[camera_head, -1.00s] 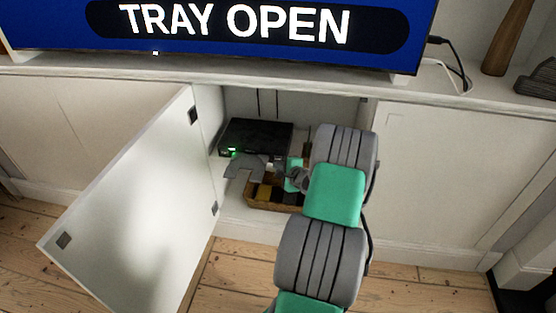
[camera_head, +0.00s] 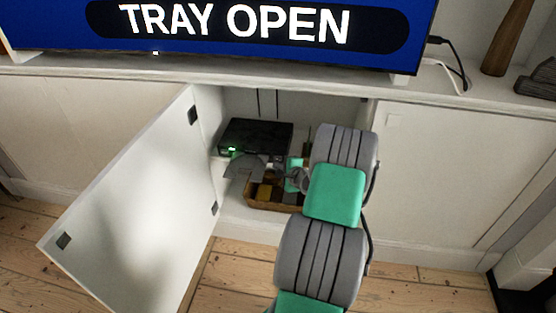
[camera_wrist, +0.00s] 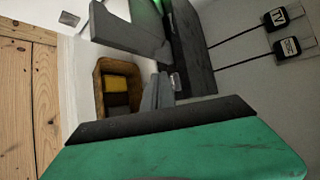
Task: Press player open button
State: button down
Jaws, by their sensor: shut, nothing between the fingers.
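The player (camera_head: 256,136) is a flat black box inside the open cabinet, with a green light at its front left. Its grey tray (camera_head: 243,167) sticks out of the front. In the wrist view, the player (camera_wrist: 190,48) is at the upper middle and the tray (camera_wrist: 125,30) juts out to its left. My gripper (camera_wrist: 160,88) is shut and empty, its fingertips close to the player's front beside the tray. I cannot tell whether they touch it. The open button is not discernible. The screen (camera_head: 240,24) above reads "TRAY OPEN".
A basket (camera_head: 262,205) with dark and yellow items stands below the player, close to my arm. The cabinet door (camera_head: 135,205) hangs open at the left. The cabinet's right panel (camera_head: 440,180) is closed. Black plugs (camera_wrist: 283,30) and cables are on the back wall.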

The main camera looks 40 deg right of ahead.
dwell(0.4)
jog(key=shift+w+d, duration=0.25)
jog(key=shift+d, duration=0.1)
jog(key=shift+w+d, duration=0.25)
jog(key=shift+d, duration=0.05)
dwell(0.6)
jog(key=shift+s+a, duration=0.5)
jog(key=shift+a, duration=0.15)
jog(key=shift+s+a+p, duration=0.5)
jog(key=shift+s+a, duration=0.3)
jog(key=shift+a, duration=0.2)
jog(key=shift+s+a+p, duration=0.5)
jog(key=shift+s+a, duration=0.25)
jog(key=shift+a, duration=0.2)
dwell(1.8)
